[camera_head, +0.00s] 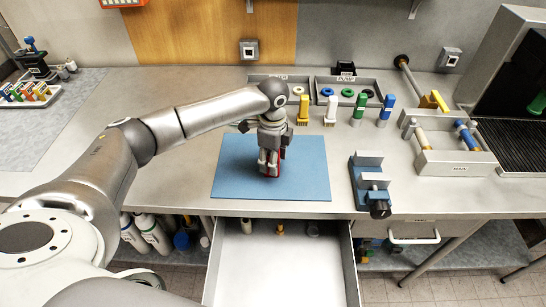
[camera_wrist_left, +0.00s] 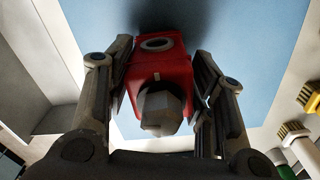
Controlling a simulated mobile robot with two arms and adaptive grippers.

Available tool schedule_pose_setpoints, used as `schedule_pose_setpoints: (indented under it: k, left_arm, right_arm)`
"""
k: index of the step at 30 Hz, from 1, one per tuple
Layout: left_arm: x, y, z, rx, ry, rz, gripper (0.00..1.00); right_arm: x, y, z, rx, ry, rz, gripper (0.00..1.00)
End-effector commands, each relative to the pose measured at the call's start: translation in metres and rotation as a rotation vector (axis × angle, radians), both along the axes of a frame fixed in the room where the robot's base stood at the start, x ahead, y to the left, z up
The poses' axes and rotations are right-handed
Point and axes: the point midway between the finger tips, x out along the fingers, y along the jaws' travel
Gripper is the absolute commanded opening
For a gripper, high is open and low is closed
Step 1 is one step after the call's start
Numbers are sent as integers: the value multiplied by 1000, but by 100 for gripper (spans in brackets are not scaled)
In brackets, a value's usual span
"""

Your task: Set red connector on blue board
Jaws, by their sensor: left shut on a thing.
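The blue board (camera_head: 305,180) lies flat on the grey workbench, and it also fills much of the left wrist view (camera_wrist_left: 240,50). My left gripper (camera_head: 271,168) points down over the middle of the board. It is shut on the red connector (camera_head: 280,170), with one finger on each side of it. In the left wrist view the red connector (camera_wrist_left: 160,70) shows a round opening and a grey faceted end between the fingers. The connector is at or just above the board; I cannot tell whether it touches. My right gripper is not in view.
An open drawer (camera_head: 280,262) juts out below the board. A blue and grey vise (camera_head: 371,185) stands right of the board. Yellow, white, green and blue connectors (camera_head: 332,110) stand behind it, before labelled trays (camera_head: 347,84). A rack (camera_head: 455,160) is farther right.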

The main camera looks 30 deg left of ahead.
Motion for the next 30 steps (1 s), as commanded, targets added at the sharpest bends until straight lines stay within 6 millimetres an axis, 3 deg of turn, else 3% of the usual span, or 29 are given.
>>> schedule_pose_setpoints:
  k: [1,6,17,23,30]
  left_arm:
    - [0,0,-1,0,1,0,53]
    - [0,0,0,0,1,0,71]
    - [0,0,4,0,-2,0,71]
    - [1,0,33,-2,-5,-1,71]
    - [1,0,86,-3,-4,0,71]
  right_arm:
    - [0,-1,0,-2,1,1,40]
    - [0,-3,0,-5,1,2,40]
    - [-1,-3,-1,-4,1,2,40]
    - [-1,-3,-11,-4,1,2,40]
    - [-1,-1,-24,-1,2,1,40]
